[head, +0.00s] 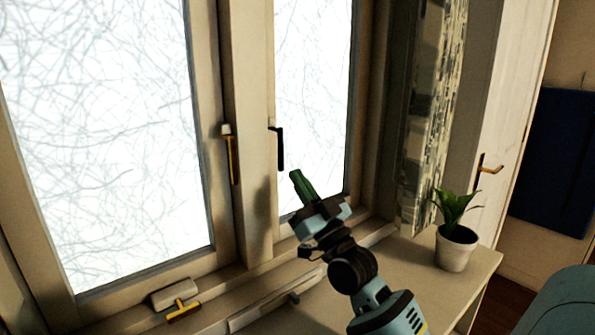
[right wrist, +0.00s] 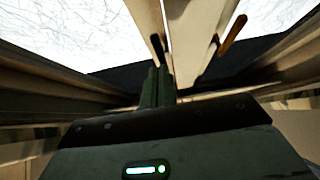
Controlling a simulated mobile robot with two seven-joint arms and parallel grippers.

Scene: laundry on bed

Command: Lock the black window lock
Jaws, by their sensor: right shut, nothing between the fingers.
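The black window lock (head: 280,150) is on the frame of the right-hand window, its handle pointing down. In the right wrist view the black lock (right wrist: 157,46) shows just past my fingertips. My right gripper (head: 296,175) is shut and empty, with its green fingers pointing up toward the lock. In the head view the fingertips are just below and right of the handle's lower end, with a small gap in the picture. In the right wrist view the fingers (right wrist: 158,78) appear close to the handle; contact cannot be told. My left gripper is not in view.
A brass handle (head: 232,158) is on the left window's frame, and it also shows in the right wrist view (right wrist: 232,35). A brass latch (head: 183,309) is low on the left. A potted plant (head: 455,247) stands on the sill at right, beside a patterned curtain (head: 432,120).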

